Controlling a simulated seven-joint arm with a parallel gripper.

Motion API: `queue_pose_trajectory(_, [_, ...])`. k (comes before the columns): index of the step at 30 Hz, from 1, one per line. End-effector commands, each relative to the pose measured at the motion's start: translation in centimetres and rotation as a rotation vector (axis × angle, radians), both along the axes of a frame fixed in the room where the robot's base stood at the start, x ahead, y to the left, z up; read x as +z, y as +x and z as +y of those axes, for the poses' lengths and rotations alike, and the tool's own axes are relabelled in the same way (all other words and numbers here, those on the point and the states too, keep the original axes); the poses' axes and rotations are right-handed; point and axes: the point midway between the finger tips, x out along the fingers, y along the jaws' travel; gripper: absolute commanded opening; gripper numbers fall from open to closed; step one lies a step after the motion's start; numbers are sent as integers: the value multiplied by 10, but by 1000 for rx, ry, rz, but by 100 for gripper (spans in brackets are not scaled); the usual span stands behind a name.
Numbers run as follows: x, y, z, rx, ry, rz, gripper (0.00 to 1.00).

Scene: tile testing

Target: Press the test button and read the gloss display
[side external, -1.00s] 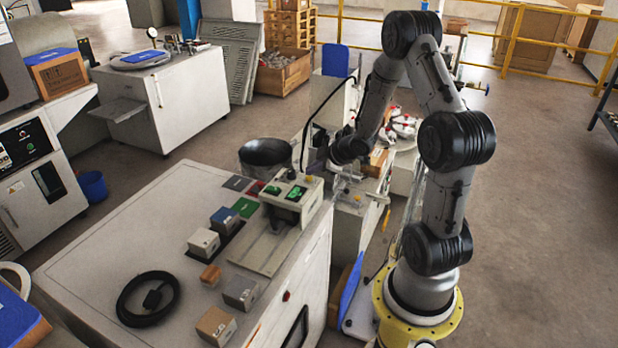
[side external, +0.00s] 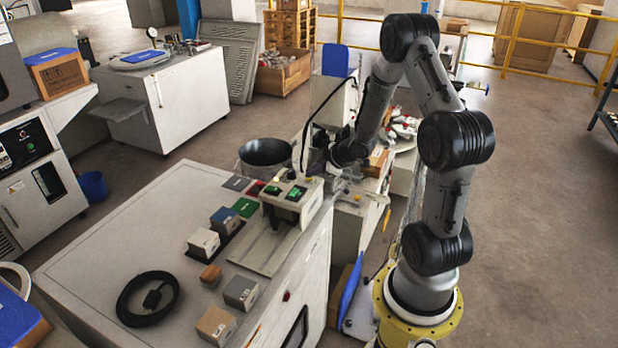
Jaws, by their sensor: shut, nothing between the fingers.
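The gloss tester (side external: 311,197) is a pale box-shaped unit on a stand at the back right corner of the white bench. It has two small green-lit displays (side external: 297,192) on its sloped face; their readings are too small to make out. A small light-coloured button (side external: 291,175) and a red spot show on its top. My gripper (side external: 314,168) is shut and empty, at the back right of the tester, close to its top. The fingertips are small and dark here, and I cannot tell whether they touch the tester.
Colour tiles (side external: 245,207) lie left of the tester, and several small blocks (side external: 241,292) stand in front. A dark round bin (side external: 265,152) stands behind. A thin black cable rises beside my gripper.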

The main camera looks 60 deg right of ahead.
Motion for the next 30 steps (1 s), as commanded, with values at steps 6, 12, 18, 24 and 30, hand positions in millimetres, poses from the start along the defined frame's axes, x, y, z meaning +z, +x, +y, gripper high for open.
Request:
queue_pose_trajectory(6, [-2,0,0,0,0,1,0])
queue_pose_trajectory(12, [-2,0,0,0,0,1,0])
queue_pose_trajectory(18, [5,0,0,0,0,1,0])
queue_pose_trajectory(24, [15,0,0,1,0,1,0])
queue_pose_trajectory(30, [16,-1,0,0,0,1,0])
